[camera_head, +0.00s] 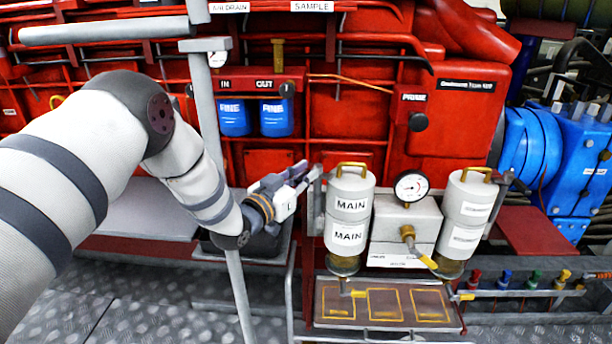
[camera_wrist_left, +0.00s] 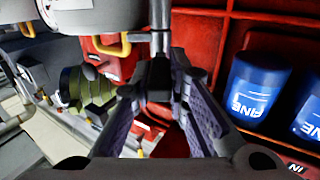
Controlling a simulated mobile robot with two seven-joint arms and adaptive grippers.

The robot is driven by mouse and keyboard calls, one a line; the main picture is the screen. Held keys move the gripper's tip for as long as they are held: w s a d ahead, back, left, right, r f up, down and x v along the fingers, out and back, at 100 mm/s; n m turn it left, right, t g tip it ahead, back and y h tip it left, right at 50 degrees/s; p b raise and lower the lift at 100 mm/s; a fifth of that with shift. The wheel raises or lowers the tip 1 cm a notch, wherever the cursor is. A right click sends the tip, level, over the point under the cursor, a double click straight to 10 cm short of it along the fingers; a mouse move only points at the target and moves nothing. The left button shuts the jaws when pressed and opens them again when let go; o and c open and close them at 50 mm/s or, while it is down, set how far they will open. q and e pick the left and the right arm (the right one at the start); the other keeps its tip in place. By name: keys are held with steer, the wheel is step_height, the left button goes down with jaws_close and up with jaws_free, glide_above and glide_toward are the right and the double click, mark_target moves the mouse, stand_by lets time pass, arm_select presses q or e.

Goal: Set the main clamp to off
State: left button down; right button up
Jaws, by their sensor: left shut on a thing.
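The main canister (camera_head: 349,215) is a white cylinder with two MAIN labels and a yellow top handle. The main clamp (camera_head: 316,205) shows as a grey upright bar along its left side. My left gripper (camera_head: 304,174) reaches in from the left, with its fingertips at the upper end of this bar. In the left wrist view, the fingers (camera_wrist_left: 160,78) are shut on the dark end of the grey clamp lever (camera_wrist_left: 160,22). The fingers partly hide where they grip it. My right gripper is not in view.
A pressure gauge (camera_head: 411,186) and a yellow-handled valve (camera_head: 420,251) sit right of the main canister, then a second white canister (camera_head: 467,220). Blue filters (camera_head: 276,117) hang behind my left arm. A grey pole (camera_head: 209,110) stands close to that arm.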

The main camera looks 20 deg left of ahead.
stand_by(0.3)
arm_select(q)
steer(key=c, duration=1.6)
jaws_free()
steer(key=shift+o, duration=0.2)
steer(key=shift+s, duration=0.1)
steer(key=s+a, duration=0.2)
steer(key=s, duration=0.9)
steer(key=shift+s+a, duration=0.15)
steer(key=shift+s, duration=0.15)
